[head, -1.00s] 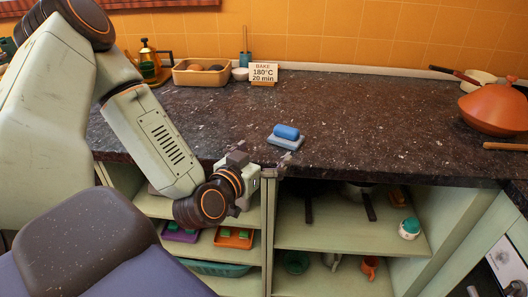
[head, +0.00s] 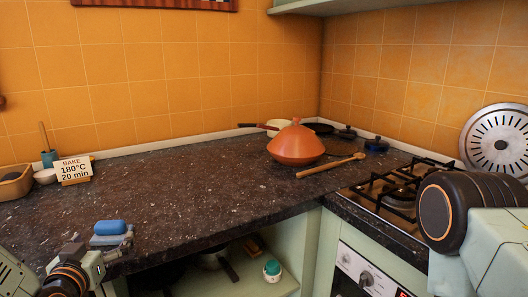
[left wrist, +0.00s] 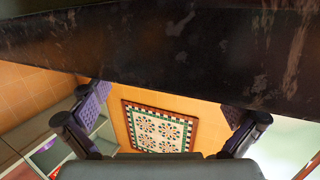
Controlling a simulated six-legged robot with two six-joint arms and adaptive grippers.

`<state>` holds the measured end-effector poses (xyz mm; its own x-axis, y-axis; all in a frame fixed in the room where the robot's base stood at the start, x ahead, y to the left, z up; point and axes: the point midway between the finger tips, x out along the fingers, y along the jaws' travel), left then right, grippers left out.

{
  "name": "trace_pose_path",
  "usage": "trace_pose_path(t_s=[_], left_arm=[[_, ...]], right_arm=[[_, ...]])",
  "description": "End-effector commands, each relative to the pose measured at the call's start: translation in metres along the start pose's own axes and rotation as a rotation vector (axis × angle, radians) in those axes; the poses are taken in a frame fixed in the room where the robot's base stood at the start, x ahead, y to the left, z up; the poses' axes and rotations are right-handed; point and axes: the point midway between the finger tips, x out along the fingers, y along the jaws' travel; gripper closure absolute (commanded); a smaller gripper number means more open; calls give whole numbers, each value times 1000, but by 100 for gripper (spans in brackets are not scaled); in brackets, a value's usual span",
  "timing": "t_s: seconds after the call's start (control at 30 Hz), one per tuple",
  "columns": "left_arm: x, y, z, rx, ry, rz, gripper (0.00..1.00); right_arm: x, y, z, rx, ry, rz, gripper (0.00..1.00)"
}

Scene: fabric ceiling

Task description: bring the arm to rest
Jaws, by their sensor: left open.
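My left gripper (head: 100,246) is at the counter's front edge, at the lower left of the head view. Its fingers are apart with nothing between them. In the left wrist view its two fingers (left wrist: 165,115) stand wide apart, with the dark counter edge (left wrist: 150,45) across the top. A blue roll-shaped thing (head: 110,226) on a grey-blue base sits on the counter just beyond the fingertips; whether they touch it I cannot tell. Part of my right arm (head: 485,235) shows at the right; its gripper is out of view.
The dark counter (head: 210,205) is mostly clear in the middle. An orange tagine (head: 297,146), a wooden spoon (head: 330,166) and a gas hob (head: 395,192) are to the right. A recipe sign (head: 74,169) stands at left. Open shelves (head: 255,285) lie below.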

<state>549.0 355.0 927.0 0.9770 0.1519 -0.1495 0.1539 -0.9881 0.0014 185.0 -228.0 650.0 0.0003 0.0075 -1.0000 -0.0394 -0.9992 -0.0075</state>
Motion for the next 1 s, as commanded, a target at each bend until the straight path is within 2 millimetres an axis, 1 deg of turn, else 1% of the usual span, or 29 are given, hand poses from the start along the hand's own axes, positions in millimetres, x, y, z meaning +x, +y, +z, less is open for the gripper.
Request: trace_pose_path(t_s=[0.03,0.13,0.2,0.33,0.37,0.5,0.83,0.93,1.0], left_arm=[[9,0,2,5,2,0,0],[24,0,1,4,2,1,0],[32,0,1,2,2,0,0],[41,0,4,-1,0,0,0],[41,0,5,-1,-1,0,0],[40,0,-1,-2,0,0,0],[38,0,0,-2,-1,0,0],[30,0,0,-3,-2,-2,0],[21,-1,0,-5,-4,-1,0]], right_arm=[[4,0,0,0,0,0,100],[8,0,0,0,0,0,100],[9,0,0,0,0,0,100],[13,0,0,0,0,0,100],[14,0,0,0,0,0,100],[10,0,0,0,0,0,100],[10,0,0,0,0,0,100],[7,0,0,0,0,0,100],[4,0,0,0,0,0,100]])
